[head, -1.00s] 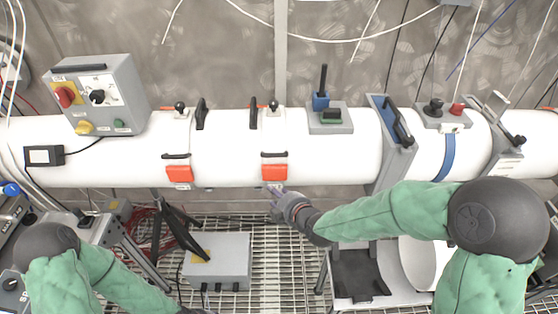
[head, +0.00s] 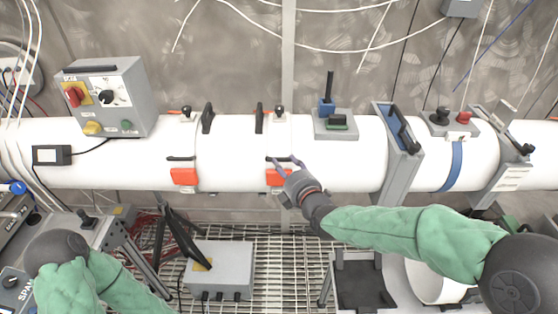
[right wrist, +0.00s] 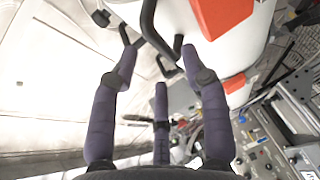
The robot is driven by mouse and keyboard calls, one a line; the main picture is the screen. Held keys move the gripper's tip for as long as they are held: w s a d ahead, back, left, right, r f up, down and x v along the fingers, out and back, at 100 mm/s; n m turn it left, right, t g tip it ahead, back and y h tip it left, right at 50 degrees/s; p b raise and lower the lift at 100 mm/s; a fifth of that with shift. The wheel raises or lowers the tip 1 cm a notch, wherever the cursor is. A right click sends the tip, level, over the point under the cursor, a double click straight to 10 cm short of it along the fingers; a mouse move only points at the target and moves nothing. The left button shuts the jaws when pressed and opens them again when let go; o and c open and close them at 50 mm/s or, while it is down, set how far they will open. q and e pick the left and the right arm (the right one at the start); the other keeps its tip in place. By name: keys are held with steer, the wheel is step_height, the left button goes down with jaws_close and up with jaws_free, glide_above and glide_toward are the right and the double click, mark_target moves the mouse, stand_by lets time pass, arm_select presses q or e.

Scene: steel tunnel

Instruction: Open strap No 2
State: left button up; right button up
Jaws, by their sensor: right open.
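Two straps cross the white pipe (head: 230,150). The right strap has an orange latch (head: 276,177) with a black handle below its top fitting, and the left strap has an orange latch (head: 184,176) with a black handle (head: 181,158). I cannot read which is No 2. My right gripper (head: 284,162) is at the right strap, its fingers open by the latch handle and partly covering the latch. In the right wrist view the open fingers (right wrist: 158,65) are just short of a black handle (right wrist: 150,25), with the orange latch (right wrist: 222,15) beside it. My left gripper is out of view.
A grey control box (head: 105,97) sits on the pipe at the left. A blue-handled fixture (head: 335,120) and a grey clamp (head: 398,145) stand right of the straps. A grey box (head: 218,268) lies on the grating below. A stand with a black tray (head: 358,285) is at lower right.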

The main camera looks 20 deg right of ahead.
mark_target(279, 159)
steer(key=shift+b+x, duration=0.4)
steer(key=shift+x, duration=2.25)
jaws_close()
